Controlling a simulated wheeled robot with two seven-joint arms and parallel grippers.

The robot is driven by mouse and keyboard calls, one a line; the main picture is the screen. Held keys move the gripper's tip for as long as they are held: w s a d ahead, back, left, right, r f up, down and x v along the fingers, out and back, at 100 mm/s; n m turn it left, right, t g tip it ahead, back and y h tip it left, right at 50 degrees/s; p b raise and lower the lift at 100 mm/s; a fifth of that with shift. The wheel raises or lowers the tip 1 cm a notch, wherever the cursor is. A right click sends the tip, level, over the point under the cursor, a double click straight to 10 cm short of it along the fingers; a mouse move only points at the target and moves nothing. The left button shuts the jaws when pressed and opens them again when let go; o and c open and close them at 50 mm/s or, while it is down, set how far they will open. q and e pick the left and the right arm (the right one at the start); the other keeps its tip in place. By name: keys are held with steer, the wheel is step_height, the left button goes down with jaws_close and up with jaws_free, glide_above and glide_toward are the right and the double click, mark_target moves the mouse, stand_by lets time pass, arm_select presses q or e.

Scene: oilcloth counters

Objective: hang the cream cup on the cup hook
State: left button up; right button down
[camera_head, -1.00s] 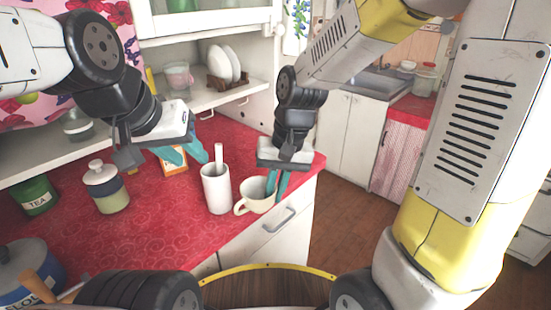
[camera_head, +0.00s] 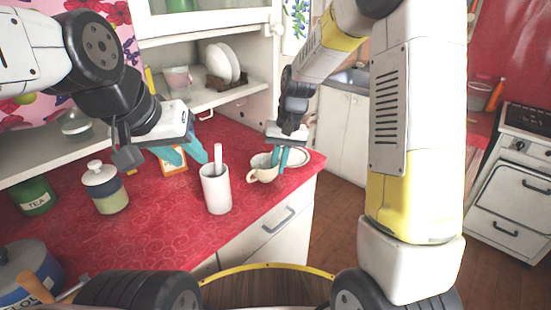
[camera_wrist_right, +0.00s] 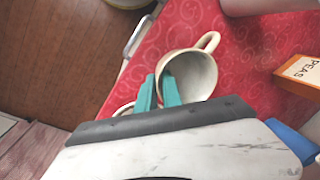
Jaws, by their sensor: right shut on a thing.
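The cream cup (camera_head: 262,174) is near the counter's right end, its handle towards the left. My right gripper (camera_head: 279,160) is shut on the cup's rim, one finger inside and one outside. In the right wrist view the cup (camera_wrist_right: 203,80) is tilted in the fingers (camera_wrist_right: 160,90), its mouth facing the camera. I cannot tell how far it is above the counter. My left gripper (camera_head: 186,154) is open and empty above the counter, near an orange box. Small metal loops show under the shelf; I cannot tell whether one is the cup hook.
A white holder with a handle in it (camera_head: 216,188) stands left of the cup. The orange box (camera_wrist_right: 303,72), a lidded jar (camera_head: 105,190) and a green tin (camera_head: 36,195) stand further left. Shelves with plates (camera_head: 222,64) are behind.

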steer(key=shift+f, duration=0.6)
steer(key=shift+f, duration=0.1)
steer(key=c, duration=1.5)
jaws_free()
steer(key=s+d+r+t, duration=0.1)
steer(key=s+d+r, duration=0.15)
steer(key=r, duration=0.55)
steer(key=s+d+r+t, duration=0.1)
steer(key=s+d+r, duration=0.15)
steer(key=r, duration=0.55)
steer(key=s+d+r+t, duration=0.1)
steer(key=s+d+t, duration=0.1)
steer(key=s, duration=0.5)
steer(key=s+d+r+t, duration=0.1)
steer(key=s+d+t, duration=0.1)
steer(key=s, duration=0.6)
steer(key=shift+s+d+r, duration=0.2)
steer(key=shift+d+r, duration=0.15)
steer(key=shift+d, duration=0.5)
